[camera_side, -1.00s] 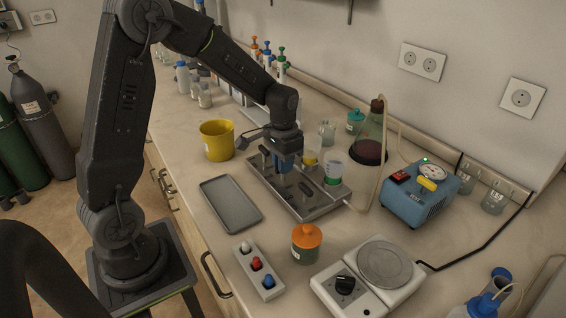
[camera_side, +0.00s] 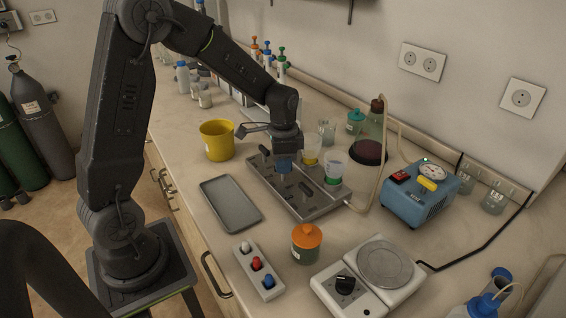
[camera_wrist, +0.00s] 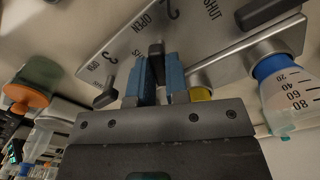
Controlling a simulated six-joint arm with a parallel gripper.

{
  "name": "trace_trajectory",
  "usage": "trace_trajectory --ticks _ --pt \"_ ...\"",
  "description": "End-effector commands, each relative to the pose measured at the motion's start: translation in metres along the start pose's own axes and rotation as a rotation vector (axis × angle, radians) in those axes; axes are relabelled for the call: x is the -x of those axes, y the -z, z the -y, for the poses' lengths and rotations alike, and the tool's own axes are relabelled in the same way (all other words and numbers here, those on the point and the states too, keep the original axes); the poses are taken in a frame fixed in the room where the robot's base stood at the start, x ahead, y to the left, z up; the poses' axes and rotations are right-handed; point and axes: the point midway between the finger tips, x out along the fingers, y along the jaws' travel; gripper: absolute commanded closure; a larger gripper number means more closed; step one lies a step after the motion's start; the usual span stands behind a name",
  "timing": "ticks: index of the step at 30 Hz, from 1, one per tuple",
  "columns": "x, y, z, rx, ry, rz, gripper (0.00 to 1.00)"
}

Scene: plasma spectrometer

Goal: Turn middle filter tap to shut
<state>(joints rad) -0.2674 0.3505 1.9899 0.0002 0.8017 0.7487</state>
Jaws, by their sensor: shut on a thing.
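The metal filter manifold (camera_side: 318,211) stands on the bench with a row of black taps on its front face. My gripper (camera_side: 284,167) is down at the manifold. In the wrist view, its blue fingers (camera_wrist: 159,78) are closed around the black handle of the middle tap (camera_wrist: 156,49). One neighbouring tap (camera_wrist: 106,94) is at the left, by the "3" mark, and another (camera_wrist: 265,12) is at the right. "OPEN" and "SHUT" marks show on the plate (camera_wrist: 208,40). The fingers partly hide the held handle, so I cannot tell its exact angle.
Filter cups with yellow (camera_side: 311,157) and green (camera_side: 333,173) parts stand on the manifold. A flask of dark red liquid (camera_side: 369,150) and a blue pump (camera_side: 419,195) are behind. A grey tray (camera_side: 230,203), yellow beaker (camera_side: 217,141) and orange-lidded jar (camera_side: 306,243) are nearby.

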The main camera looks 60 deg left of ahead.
Motion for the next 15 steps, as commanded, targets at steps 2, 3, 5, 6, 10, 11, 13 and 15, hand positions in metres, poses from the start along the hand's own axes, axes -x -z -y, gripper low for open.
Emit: trace_trajectory --ticks 2,3,5,6,10,11,13,15 --pt "0.0004 0.0006 0.0001 -0.073 0.001 -0.002 1.0" --pt "0.0004 0.0006 0.0001 -0.112 0.001 -0.002 1.0" --pt "0.0004 0.0006 0.0001 -0.168 0.001 -0.002 1.0" --pt "0.0005 0.0006 0.0001 -0.207 0.001 -0.002 1.0" --pt "0.0005 0.0007 0.0001 -0.33 0.001 -0.002 1.0" --pt "0.0005 0.0007 0.0001 -0.358 0.001 -0.002 1.0" --pt "0.0005 0.0007 0.0001 -0.425 0.001 -0.002 1.0" --pt "0.0005 0.0008 0.0001 -0.492 0.002 -0.002 1.0"
